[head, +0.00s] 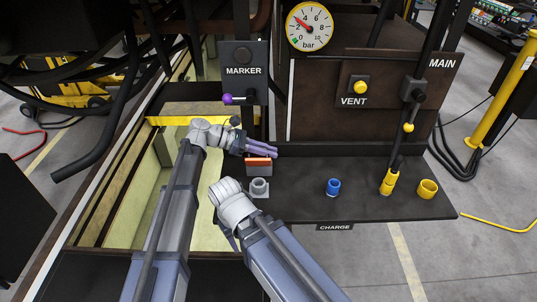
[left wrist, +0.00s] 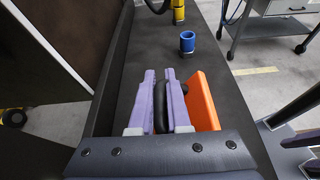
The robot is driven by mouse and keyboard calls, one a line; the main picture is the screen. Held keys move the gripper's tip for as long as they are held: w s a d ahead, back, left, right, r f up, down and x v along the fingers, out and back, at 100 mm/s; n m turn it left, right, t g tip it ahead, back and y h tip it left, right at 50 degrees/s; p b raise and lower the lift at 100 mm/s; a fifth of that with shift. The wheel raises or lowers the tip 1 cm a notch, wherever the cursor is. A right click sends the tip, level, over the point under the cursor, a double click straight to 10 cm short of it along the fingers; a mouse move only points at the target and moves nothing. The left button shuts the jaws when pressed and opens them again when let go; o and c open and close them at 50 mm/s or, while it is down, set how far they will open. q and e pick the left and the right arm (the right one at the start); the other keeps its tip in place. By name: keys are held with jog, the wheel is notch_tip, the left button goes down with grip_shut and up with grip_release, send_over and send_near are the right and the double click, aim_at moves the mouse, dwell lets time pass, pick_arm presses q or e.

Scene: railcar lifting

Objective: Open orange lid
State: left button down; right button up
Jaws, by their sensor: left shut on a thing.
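The orange lid (head: 259,168) stands tilted up over the dark shelf, just behind the grey socket (head: 259,187). It is a flat orange plate in the left wrist view (left wrist: 203,98). My left gripper (head: 261,150) has purple fingers just behind the lid's upper edge. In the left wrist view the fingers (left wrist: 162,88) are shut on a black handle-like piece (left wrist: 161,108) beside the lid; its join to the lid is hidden. My right gripper (head: 228,236) is low, left of the socket, mostly hidden by its own wrist; its jaws do not show clearly.
On the shelf (head: 300,205), the blue socket (head: 333,187), yellow handle (head: 389,181) and yellow cup (head: 427,189) stand to the right. The MARKER panel (head: 243,70) with a purple-knobbed lever (head: 229,98) is above my left gripper. The shelf between grey and blue sockets is clear.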

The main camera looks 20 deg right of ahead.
pick_arm(q)
jog(key=shift+w+d+r+n+g, duration=0.15)
jog(key=shift+w+n, duration=0.15)
jog(key=shift+w, duration=0.15)
jog(key=shift+w+d+f+n+g, duration=0.1)
jog(key=shift+w+n+g, duration=0.05)
jog(key=shift+w+n, duration=0.2)
jog(key=shift+w+d, duration=0.25)
jog(key=shift+w, duration=0.65)
jog(key=c, duration=1.2)
grip_release()
jog(key=shift+o, duration=0.2)
jog(key=p+v, duration=0.3)
jog(key=v, duration=0.5)
